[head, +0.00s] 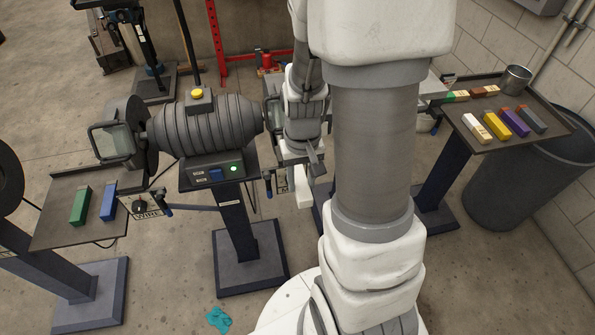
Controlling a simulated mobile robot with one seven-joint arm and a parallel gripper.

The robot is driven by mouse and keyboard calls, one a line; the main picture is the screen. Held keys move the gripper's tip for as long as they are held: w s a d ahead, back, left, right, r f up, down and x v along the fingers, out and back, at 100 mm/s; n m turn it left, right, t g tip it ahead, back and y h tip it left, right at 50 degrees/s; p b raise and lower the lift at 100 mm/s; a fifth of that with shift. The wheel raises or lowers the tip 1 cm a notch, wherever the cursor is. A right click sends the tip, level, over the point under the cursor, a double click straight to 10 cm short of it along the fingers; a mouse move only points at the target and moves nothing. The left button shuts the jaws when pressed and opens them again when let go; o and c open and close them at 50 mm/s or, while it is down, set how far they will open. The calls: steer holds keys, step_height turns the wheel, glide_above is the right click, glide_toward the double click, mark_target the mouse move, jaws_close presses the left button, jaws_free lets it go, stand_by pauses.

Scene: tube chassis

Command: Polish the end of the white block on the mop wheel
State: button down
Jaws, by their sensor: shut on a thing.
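My gripper (300,172) is at the right end of the bench machine, pointing down, with my arm beside it. It is shut on the white block (304,197), whose pale lower end shows just below the fingers. The mop wheel itself is hidden behind my arm and gripper. Only part of a sign starting with "M" (281,184) shows at that end. I cannot tell whether the block touches the wheel.
The ribbed motor (205,125) has a lit green lamp (234,168) and a wheel marked WIRE at left. A left tray (60,205) holds green and blue blocks. A right tray (530,135) holds several coloured bars. A grey bin (535,185) stands below. A teal rag (218,319) lies on the floor.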

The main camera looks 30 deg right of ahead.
steer(key=w, duration=0.2)
steer(key=w+d, duration=0.1)
steer(key=w, duration=0.1)
steer(key=w+f, duration=0.1)
steer(key=shift+w+d, duration=0.35)
steer(key=shift+w, duration=0.05)
steer(key=shift+w+d, duration=0.2)
steer(key=shift+w, duration=0.45)
steer(key=shift+w+d, duration=0.15)
steer(key=shift+w, duration=0.45)
steer(key=shift+w+d+r, duration=0.1)
steer(key=shift+w+d, duration=0.05)
steer(key=shift+w, duration=0.45)
steer(key=shift+s+b, duration=0.1)
steer(key=shift+b, duration=0.8)
stand_by(4.1)
